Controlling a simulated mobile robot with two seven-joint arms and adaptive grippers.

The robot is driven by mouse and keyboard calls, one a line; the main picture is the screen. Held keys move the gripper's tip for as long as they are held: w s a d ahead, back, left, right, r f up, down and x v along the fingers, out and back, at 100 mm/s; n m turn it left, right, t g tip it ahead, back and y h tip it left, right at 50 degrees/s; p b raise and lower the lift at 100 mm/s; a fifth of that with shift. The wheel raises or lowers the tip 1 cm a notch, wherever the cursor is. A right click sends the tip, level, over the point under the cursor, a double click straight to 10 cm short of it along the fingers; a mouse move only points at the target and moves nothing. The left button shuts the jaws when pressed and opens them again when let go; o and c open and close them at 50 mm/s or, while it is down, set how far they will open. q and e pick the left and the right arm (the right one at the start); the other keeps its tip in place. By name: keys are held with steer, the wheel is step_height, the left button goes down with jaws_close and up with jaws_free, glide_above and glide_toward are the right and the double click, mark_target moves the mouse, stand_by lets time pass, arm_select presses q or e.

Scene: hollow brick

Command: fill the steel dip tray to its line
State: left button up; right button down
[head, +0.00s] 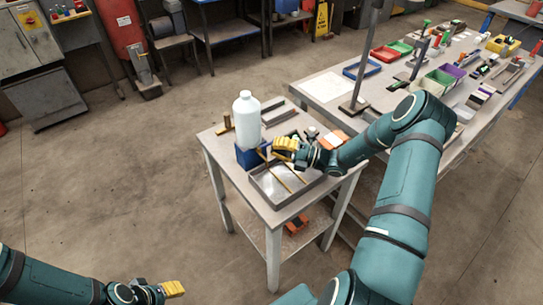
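The steel dip tray (257,189) lies near the front of a small metal table, with a shiny inside. Its fill line and liquid level cannot be made out. Thin brass-coloured rods cross over the tray. A large white bottle (246,122) with a cap stands upright and appears to rest on a blue block (252,157) behind the tray. My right gripper (284,148), with yellow fingers, is just right of the bottle and above the tray's far side; whether it is open or shut is unclear. My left gripper (173,289) is low at the bottom left, away from the table.
The small table (276,216) also holds dark bars and an orange item (335,138) behind my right gripper. A long workbench (322,87) with coloured bins and a metal stand is at the right. Open floor (110,180) lies left of the small table.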

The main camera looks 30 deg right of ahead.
steer(key=shift+r, duration=0.15)
step_height(320, 180, up, 10)
stand_by(0.6)
